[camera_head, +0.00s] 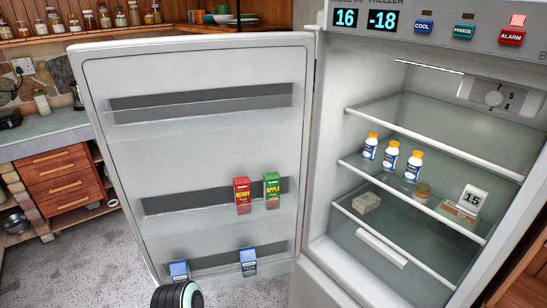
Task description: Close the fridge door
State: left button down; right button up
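The white fridge door (205,150) stands wide open on the left, its inner side with shelves facing me. It meets the fridge (310,225) along the hinge edge near the middle. The lit interior (415,110) is exposed on the right. The door shelves hold a red carton (242,195), a green carton (272,190) and two blue-and-white cartons (248,262) lower down. A rounded black-and-white part of my arm shows at the bottom edge, in front of the door's lower part. No gripper fingers show in this view.
Inside the fridge, three white bottles with orange caps (391,157) and small packages stand on shelves. A wooden drawer cabinet (62,180) with a counter (45,128) stands left of the door. Speckled floor (85,262) is clear at lower left.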

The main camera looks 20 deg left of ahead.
aim_at(173, 120)
jog(key=j, duration=0.85)
jog(key=k+j, duration=0.1)
jog(key=j, duration=0.8)
jog(key=j+z, duration=0.25)
jog(key=j, duration=0.25)
jog(key=k+j+z, duration=0.2)
jog(key=j, duration=0.3)
jog(key=i+j+z, duration=0.1)
jog(key=j+z, duration=0.7)
jog(key=j, duration=0.2)
jog(key=j+z, duration=0.85)
jog(key=j, duration=0.15)
jog(key=j+z, duration=0.5)
jog(key=j, duration=1.2)
jog(key=k+j+z, duration=0.1)
jog(key=j+z, duration=0.15)
jog(key=j, duration=0.2)
jog(key=k+j+z, duration=0.1)
jog(key=j+z, duration=0.15)
jog(key=j, duration=0.15)
